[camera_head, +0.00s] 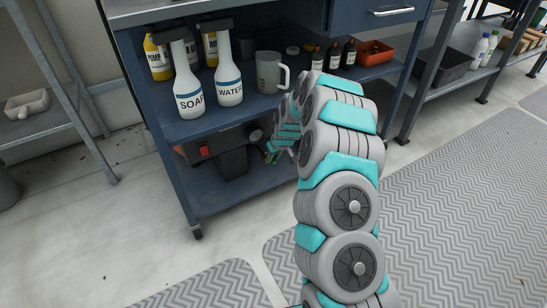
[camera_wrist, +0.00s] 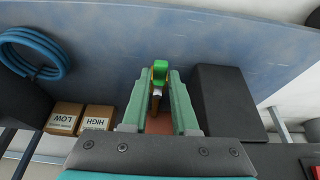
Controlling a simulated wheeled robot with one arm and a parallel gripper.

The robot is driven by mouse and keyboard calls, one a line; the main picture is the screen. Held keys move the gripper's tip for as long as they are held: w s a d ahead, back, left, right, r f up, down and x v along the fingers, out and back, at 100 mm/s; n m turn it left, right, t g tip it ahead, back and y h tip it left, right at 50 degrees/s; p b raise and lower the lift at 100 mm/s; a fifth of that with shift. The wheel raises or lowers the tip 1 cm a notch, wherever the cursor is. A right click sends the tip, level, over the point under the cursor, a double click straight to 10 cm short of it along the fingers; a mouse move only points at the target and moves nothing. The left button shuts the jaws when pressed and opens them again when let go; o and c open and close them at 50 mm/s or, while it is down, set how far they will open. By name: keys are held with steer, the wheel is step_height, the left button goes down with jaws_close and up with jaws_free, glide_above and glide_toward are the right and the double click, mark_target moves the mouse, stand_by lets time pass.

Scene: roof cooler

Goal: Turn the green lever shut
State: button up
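The green lever (camera_wrist: 160,71) shows in the wrist view beyond and between the tips of my gripper's fingers. A brownish stem runs from it towards the gripper, down to a reddish-brown surface. My gripper (camera_wrist: 160,82) has its two pale green fingers apart, one on each side of the lever. A gap shows on both sides, and I cannot tell whether either finger touches it. In the head view my gripper (camera_head: 277,147) reaches under the bench's middle shelf. My arm hides most of that spot, and the lever cannot be made out clearly there.
A dark box (camera_wrist: 225,100) stands close to the right finger in the wrist view. Boxes marked LOW (camera_wrist: 64,118) and HIGH (camera_wrist: 97,117) and a blue hose coil (camera_wrist: 36,53) are on the left. Soap (camera_head: 188,88) and water (camera_head: 228,82) bottles stand on the shelf above.

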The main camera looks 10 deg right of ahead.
jaws_close()
stand_by(1.0)
